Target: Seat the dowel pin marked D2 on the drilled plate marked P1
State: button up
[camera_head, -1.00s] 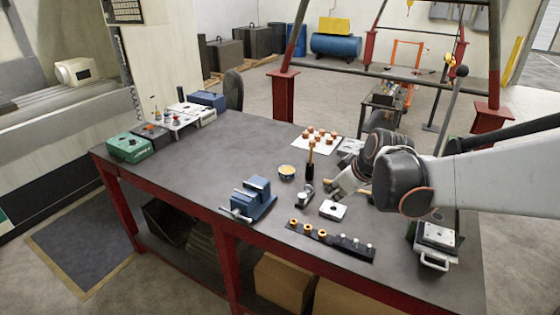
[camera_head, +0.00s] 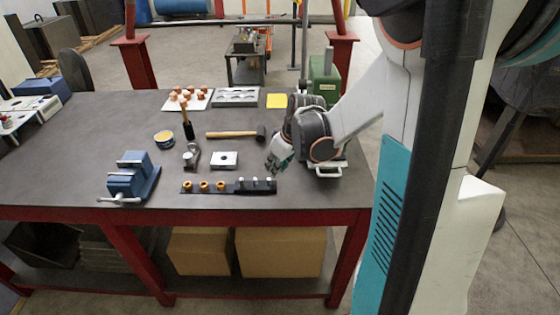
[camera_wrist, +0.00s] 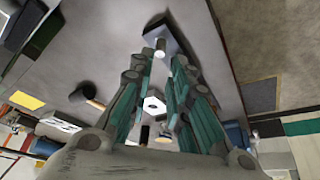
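A white plate with a dark central hole (camera_head: 224,160) lies on the table; it also shows in the wrist view (camera_wrist: 153,105). A black rack (camera_head: 229,187) in front of it holds gold rings at its left and silver pins (camera_head: 254,181) at its right. No D2 or P1 marking is legible. My gripper (camera_head: 274,166) is above the table near the rack's right end. In the wrist view my gripper (camera_wrist: 166,62) has its teal fingers apart, with no object clearly held. A silver pin on a dark block (camera_wrist: 160,46) shows by the fingertips; contact cannot be told.
A blue vise (camera_head: 133,177) stands at the left. A clamp-like metal tool (camera_head: 191,154), a hammer (camera_head: 232,134) and a yellow tin (camera_head: 164,139) lie behind the rack. A white handled item (camera_head: 329,171) is partly hidden under my arm. The table's front edge is close.

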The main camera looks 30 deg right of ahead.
aim_at(270, 179)
jog(key=b+x, duration=0.2)
jog(key=x, duration=0.5)
jog(key=shift+w+f, duration=0.1)
jog(key=shift+f, duration=0.3)
jog(key=shift+c, duration=0.6)
grip_shut()
jog(key=shift+r, duration=0.15)
jog(key=shift+r+p, duration=0.7)
jog(key=shift+r, duration=0.3)
